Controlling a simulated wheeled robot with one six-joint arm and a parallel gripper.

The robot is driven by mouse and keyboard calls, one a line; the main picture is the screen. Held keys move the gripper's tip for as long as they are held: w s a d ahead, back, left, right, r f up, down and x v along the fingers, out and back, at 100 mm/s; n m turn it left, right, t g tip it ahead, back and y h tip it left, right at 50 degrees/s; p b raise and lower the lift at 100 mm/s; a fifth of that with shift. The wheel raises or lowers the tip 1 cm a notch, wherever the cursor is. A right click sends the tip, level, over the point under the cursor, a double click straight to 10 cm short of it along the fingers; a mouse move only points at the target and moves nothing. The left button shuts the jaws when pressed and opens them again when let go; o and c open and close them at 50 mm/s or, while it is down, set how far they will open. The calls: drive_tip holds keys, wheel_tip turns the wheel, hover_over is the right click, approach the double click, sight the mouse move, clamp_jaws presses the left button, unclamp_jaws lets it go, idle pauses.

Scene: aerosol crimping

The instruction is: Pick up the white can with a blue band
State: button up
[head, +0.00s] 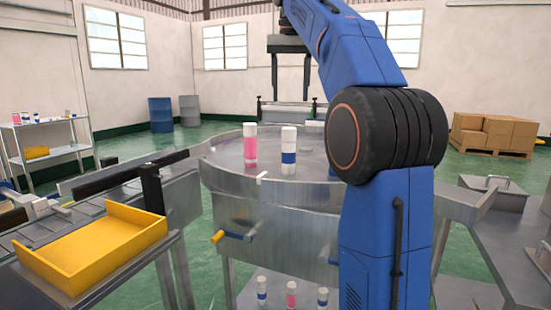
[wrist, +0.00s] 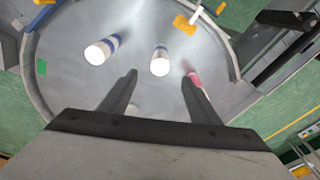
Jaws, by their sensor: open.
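A white can with a blue band (head: 288,152) stands upright on the round metal table (head: 220,160). A pink can with white ends (head: 250,145) stands just left of it. A further blue-marked thing (head: 332,173) is mostly hidden behind my arm. In the wrist view, two white cans with blue bands show: one (wrist: 160,62) ahead of the gap between the fingertips, the other (wrist: 101,50) farther left. The pink can (wrist: 196,80) shows beside the right finger. My gripper (head: 290,98) is open and empty, raised above the table; its fingers also show in the wrist view (wrist: 159,76).
An empty yellow tray (head: 90,245) sits at the front left beside a conveyor. Several cans stand on a shelf beneath the table, including a pink one (head: 291,294). A grey metal box (head: 490,190) is at right. A rack (head: 45,150) stands far left.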

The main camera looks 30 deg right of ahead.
sight(289, 145)
drive_tip(key=f, duration=0.5)
drive_tip(key=w+f, duration=0.1)
drive_tip(key=f, duration=0.5)
drive_tip(key=w+d+f, duration=0.1)
drive_tip(key=f, duration=0.5)
drive_tip(key=shift+w+d, duration=0.1)
drive_tip(key=shift+w, duration=0.1)
drive_tip(key=c, duration=1.3)
drive_tip(key=shift+o, duration=0.2)
drive_tip(key=shift+r, duration=0.15)
